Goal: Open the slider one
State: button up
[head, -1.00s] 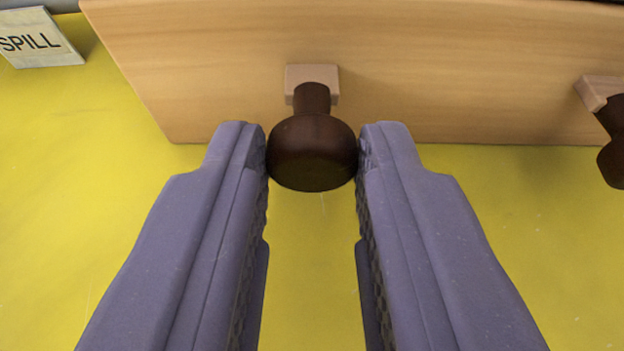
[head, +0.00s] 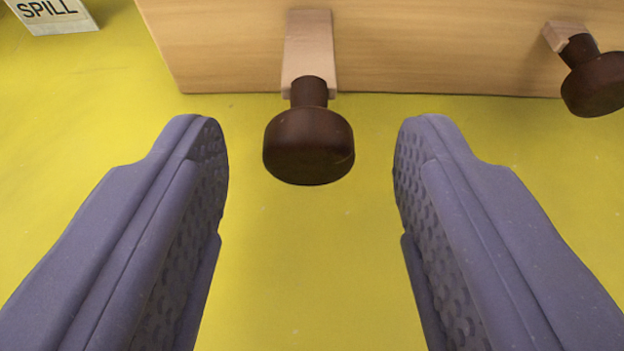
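A dark brown round knob (head: 309,146) sits on the end of a light wooden slider (head: 309,50) that sticks out from the front of a wooden box (head: 430,50). My gripper (head: 311,160) is open, with one purple-grey finger on each side of the knob. There is a clear gap between each finger and the knob. A second dark knob (head: 594,84) on a shorter wooden slider (head: 566,36) is at the right. Which of the two the task calls slider one is not marked.
A yellow surface (head: 310,270) lies below and in front of the box, clear around my gripper. A white block labelled SPILL (head: 55,14) stands at the upper left.

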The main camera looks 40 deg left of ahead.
jog(key=shift+s, duration=0.1)
jog(key=p+v, duration=0.2)
jog(key=v, duration=0.5)
jog(key=shift+s+d+r, duration=0.15)
jog(key=shift+s+d, duration=0.05)
jog(key=shift+s, duration=0.05)
